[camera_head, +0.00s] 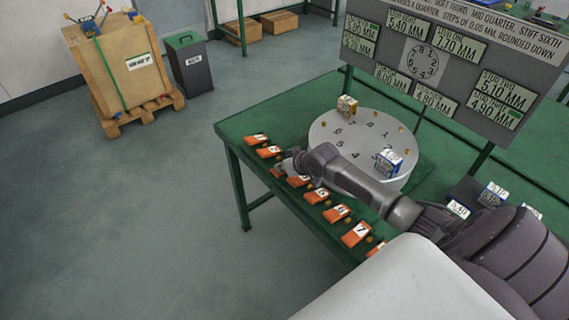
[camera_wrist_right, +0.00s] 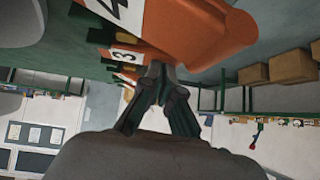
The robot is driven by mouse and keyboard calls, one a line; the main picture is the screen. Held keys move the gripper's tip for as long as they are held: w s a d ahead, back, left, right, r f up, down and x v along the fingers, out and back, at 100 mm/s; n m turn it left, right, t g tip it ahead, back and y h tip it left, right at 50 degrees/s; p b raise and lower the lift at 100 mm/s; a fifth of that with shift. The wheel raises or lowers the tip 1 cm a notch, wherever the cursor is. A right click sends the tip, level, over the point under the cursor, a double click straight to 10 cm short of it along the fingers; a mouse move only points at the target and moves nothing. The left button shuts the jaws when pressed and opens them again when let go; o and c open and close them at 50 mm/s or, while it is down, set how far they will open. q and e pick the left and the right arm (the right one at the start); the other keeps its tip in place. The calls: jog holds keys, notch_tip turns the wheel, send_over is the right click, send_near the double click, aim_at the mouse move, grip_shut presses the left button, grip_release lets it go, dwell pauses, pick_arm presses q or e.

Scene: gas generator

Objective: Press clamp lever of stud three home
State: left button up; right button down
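Several orange numbered clamp levers line the near edge of the green bench. In the wrist view, the lever labelled 3 (camera_wrist_right: 126,56) sits just behind and left of my fingertips. The large lever labelled 4 (camera_wrist_right: 190,28) is closer to the camera. In the head view, lever three (camera_head: 278,171) is mostly hidden by my right gripper (camera_head: 286,165), which is low at the bench edge. The right gripper's fingers (camera_wrist_right: 163,76) converge at the tips and look shut, with nothing visible between them. Whether they touch lever three cannot be told. My left gripper is not in view.
A round grey numbered disc (camera_head: 335,135) stands on the bench (camera_head: 240,123) beyond my right forearm, carrying small blocks. A display board (camera_head: 465,60) rises behind. Other levers, such as lever seven (camera_head: 355,235), flank the gripper.

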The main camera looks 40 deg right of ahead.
aim_at(282, 173)
notch_tip(282, 173, up, 5)
jog(key=p, duration=0.5)
jog(key=shift+s+r+b, duration=0.15)
jog(key=shift+s+b, duration=0.6)
jog(key=shift+s, duration=0.15)
jog(key=a+v, duration=0.1)
jog(key=v, duration=0.6)
jog(key=shift+s+d+r+b, duration=0.2)
jog(key=shift+d+r+b, duration=0.15)
jog(key=shift+b, duration=0.05)
